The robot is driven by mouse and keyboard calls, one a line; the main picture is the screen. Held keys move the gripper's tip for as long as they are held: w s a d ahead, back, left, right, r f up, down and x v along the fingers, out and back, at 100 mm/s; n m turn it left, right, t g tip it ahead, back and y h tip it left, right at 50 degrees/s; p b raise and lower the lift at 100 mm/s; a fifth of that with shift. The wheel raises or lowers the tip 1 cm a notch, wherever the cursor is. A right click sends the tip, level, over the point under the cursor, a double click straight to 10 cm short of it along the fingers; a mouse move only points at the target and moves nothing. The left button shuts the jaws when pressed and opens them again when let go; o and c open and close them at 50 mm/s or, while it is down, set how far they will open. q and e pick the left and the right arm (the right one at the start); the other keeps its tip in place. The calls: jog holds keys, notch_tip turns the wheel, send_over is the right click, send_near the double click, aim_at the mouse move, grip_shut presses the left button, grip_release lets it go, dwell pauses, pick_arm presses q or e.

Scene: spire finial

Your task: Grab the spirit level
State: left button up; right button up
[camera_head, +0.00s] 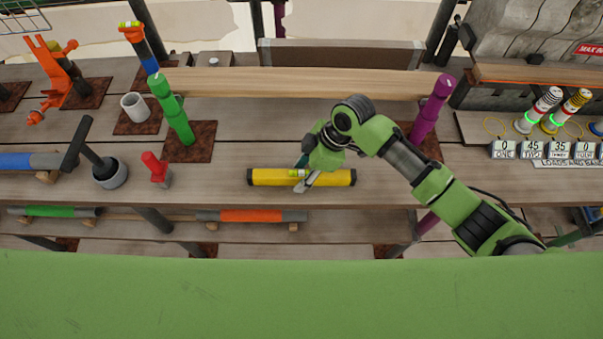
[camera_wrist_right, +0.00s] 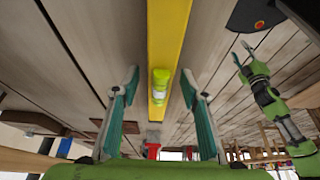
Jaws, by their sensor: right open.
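The spirit level is a yellow bar (camera_head: 264,177) with black ends, lying flat along the front of the wooden bench. A small yellow-green vial (camera_head: 297,173) sits at its middle. My right gripper (camera_head: 304,179) is open over the bar's middle. In the right wrist view the bar (camera_wrist_right: 167,30) runs lengthwise between the parted fingers of my right gripper (camera_wrist_right: 168,85), with the vial (camera_wrist_right: 160,85) between them; neither finger appears to touch it. A green arm, apparently my left, shows at the right there, its small gripper (camera_wrist_right: 243,54) unclear.
A red clamp-like piece (camera_head: 156,169), a green post (camera_head: 173,108) and a dark cup (camera_head: 109,173) stand left of the bar. A purple post (camera_head: 430,108) stands behind my right arm. A long wooden beam (camera_head: 300,83) lies behind. Bench right of the bar is mostly clear.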

jog(key=shift+a+f, duration=0.1)
jog(key=shift+f, duration=0.2)
grip_shut()
jog(key=shift+r, duration=0.2)
